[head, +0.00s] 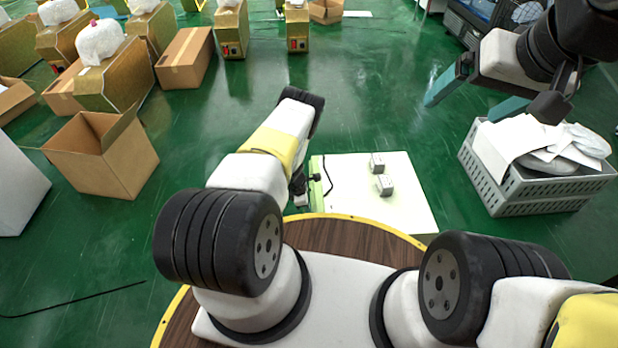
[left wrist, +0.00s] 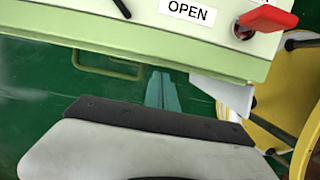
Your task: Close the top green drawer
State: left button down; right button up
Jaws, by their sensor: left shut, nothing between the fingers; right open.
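A pale green cabinet with a white top (head: 400,205) stands just beyond my base in the head view. Its light green side edge (head: 317,165) faces my left arm. In the left wrist view, a light green panel (left wrist: 120,32) with an OPEN label and a red switch handle (left wrist: 268,20) fills the top. A thin olive-green handle loop (left wrist: 107,70) shows below it. I cannot tell how far the top drawer stands out. My left gripper (left wrist: 162,92) is shut and empty, just below the panel; in the head view my arm mostly hides it. My right gripper (head: 475,97) is open and empty, high at the right.
Two small white boxes (head: 381,175) stand on the cabinet. A grey crate (head: 535,190) with white items is to its right. An open cardboard box (head: 103,155) stands at left, and machines and boxes line the back. The green floor between is clear.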

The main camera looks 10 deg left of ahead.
pick_arm(q)
jog(key=shift+d, duration=0.25)
jog(key=shift+w+d, duration=0.2)
jog(key=shift+d, duration=0.35)
jog(key=shift+w+d, duration=0.15)
jog(key=shift+d, duration=0.4)
jog(key=shift+a, duration=0.1)
